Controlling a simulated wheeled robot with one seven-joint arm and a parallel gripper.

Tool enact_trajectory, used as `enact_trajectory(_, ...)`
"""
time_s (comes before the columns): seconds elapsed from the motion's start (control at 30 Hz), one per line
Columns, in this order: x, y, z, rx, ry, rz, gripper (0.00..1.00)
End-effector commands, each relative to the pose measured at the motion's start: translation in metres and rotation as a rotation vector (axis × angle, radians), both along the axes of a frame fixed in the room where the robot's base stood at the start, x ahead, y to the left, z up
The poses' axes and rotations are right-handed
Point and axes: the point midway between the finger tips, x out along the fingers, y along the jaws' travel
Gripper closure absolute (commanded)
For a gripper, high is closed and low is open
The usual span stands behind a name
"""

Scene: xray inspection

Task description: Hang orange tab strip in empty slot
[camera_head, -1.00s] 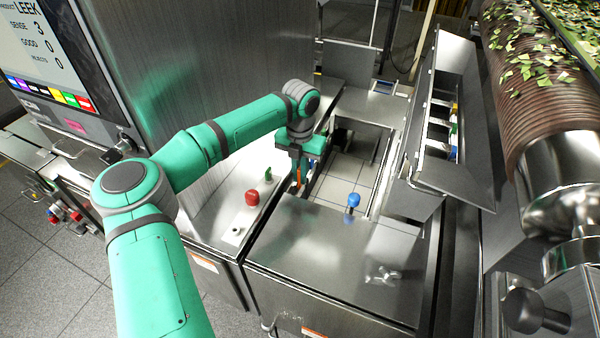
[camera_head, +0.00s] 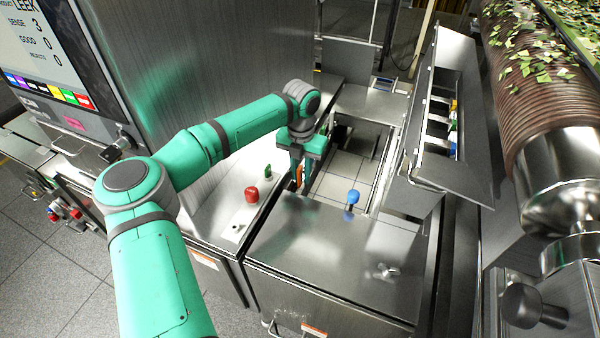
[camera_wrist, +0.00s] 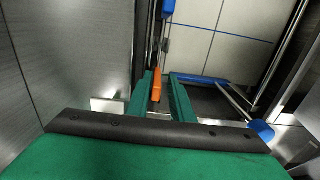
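An orange tab (camera_head: 299,174) shows in the head view directly below my gripper (camera_head: 300,170), by the near-left edge of the square opening. In the wrist view the orange tab (camera_wrist: 157,85) lies between my two green fingers (camera_wrist: 161,76), closer to the left one. A gap shows between the tab and the right finger, so my gripper looks open around it. The strip below the tab is hidden. A slotted metal rack (camera_head: 415,166) on the right holds yellow, green and blue tabs (camera_head: 453,125). I cannot tell clearly which slot is empty.
A blue knob (camera_head: 352,197) stands at the opening's near edge. A raised metal flap (camera_head: 468,120) rises beside the rack.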

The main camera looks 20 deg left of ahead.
Motion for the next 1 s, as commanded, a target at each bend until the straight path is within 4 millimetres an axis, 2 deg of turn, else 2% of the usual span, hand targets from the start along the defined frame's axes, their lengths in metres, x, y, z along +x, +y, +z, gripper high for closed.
enact_trajectory(0.03, 0.0, 0.007, 0.0, 0.01, -0.001, 0.008, 0.7)
enact_trajectory(0.4, 0.0, 0.01, 0.001, 0.015, -0.002, 0.012, 0.7)
enact_trajectory(0.53, 0.0, 0.011, 0.007, 0.016, -0.003, 0.013, 0.7)
enact_trajectory(0.67, 0.0, 0.011, 0.025, 0.017, -0.004, 0.012, 0.7)
enact_trajectory(1.0, 0.001, 0.005, 0.086, 0.009, -0.004, 0.005, 0.7)
